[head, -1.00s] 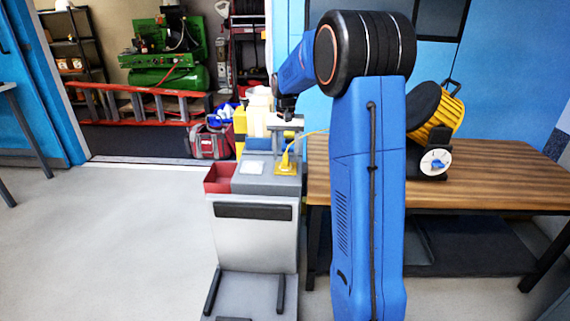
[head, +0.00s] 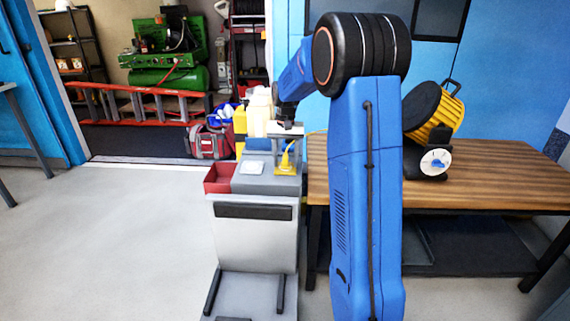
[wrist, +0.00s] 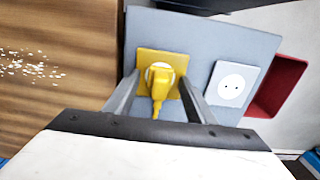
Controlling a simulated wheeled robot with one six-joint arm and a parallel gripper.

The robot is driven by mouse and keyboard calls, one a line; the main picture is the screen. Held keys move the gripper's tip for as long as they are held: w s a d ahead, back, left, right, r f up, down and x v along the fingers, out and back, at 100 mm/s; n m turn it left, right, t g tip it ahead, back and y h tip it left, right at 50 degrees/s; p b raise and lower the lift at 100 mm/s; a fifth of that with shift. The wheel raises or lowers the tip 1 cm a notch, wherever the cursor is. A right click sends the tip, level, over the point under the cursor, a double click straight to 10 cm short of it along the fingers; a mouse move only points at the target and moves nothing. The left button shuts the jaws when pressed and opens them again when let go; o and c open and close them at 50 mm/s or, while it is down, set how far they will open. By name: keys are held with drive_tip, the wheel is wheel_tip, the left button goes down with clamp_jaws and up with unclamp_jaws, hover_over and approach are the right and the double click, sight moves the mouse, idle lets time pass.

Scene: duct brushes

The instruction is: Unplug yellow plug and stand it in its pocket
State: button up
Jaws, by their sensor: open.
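The yellow plug (wrist: 160,84) sits in a yellow socket plate (wrist: 146,62) on the grey top of a cart, with its yellow cord running toward my wrist. It also shows in the head view (head: 286,160). My gripper (wrist: 160,88) is open, with one finger on each side of the plug. Whether the fingers touch the plug cannot be told. In the head view my gripper (head: 285,142) is above the plug, small and partly unclear. I cannot make out a pocket for the plug.
A white socket plate (wrist: 231,83) lies beside the yellow one. A red bin (head: 219,178) is fixed at the cart's left. A wooden table (head: 490,170) adjoins at right, carrying a yellow and black drum (head: 438,115). Floor at left is clear.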

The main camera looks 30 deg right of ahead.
sight(285, 155)
drive_tip(key=shift+c, duration=0.6)
clamp_jaws()
drive_tip(key=shift+r, duration=0.15)
drive_tip(key=shift+r, duration=2.85)
drive_tip(key=shift+r, duration=1.5)
